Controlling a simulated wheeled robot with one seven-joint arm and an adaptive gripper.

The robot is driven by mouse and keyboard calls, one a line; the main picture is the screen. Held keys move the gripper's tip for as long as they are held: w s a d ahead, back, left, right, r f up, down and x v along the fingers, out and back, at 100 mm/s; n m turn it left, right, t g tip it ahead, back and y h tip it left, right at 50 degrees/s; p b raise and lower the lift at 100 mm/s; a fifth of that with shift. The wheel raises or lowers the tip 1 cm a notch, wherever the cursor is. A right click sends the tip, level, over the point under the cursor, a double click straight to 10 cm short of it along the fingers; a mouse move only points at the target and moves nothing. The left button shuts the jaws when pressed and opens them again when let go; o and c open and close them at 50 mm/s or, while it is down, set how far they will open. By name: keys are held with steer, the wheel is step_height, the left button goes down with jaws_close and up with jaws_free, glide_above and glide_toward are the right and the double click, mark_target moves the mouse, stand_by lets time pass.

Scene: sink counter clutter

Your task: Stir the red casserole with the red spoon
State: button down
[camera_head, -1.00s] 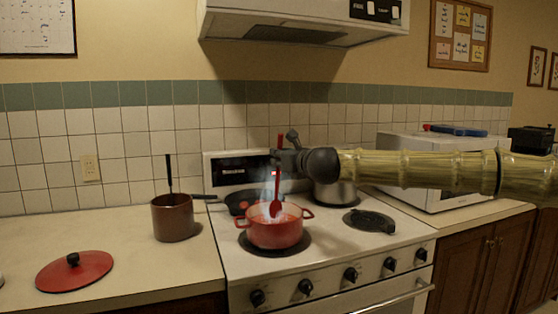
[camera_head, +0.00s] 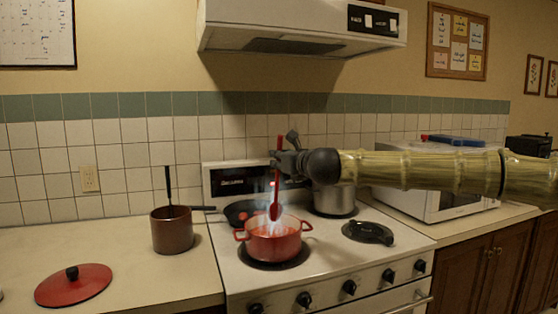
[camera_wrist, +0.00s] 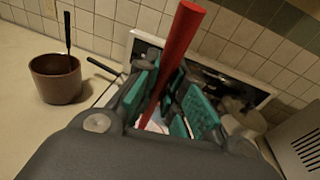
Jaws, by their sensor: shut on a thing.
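The red casserole (camera_head: 273,244) sits without its lid on the front left burner of the stove, with pale steam above it. The red spoon (camera_head: 275,209) stands near upright over the casserole, bowl end down. The spoon's tip is around the rim level; I cannot tell whether it touches the contents. My gripper (camera_head: 277,162) is above the casserole, shut on the spoon's handle. In the wrist view the spoon handle (camera_wrist: 177,48) rises between the green finger pads. The casserole is mostly hidden there by the gripper.
A brown pot (camera_head: 172,233) with a dark utensil stands on the left counter, and a red lid (camera_head: 73,286) lies in front. A dark pan (camera_head: 240,212) and a steel pot (camera_head: 334,202) occupy the rear burners. A white microwave (camera_head: 436,194) stands right. The range hood (camera_head: 300,32) hangs above.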

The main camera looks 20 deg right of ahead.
mark_target(279, 144)
steer(key=shift+r, duration=0.15)
steer(key=shift+r+p, duration=1.6)
steer(key=shift+r, duration=0.8)
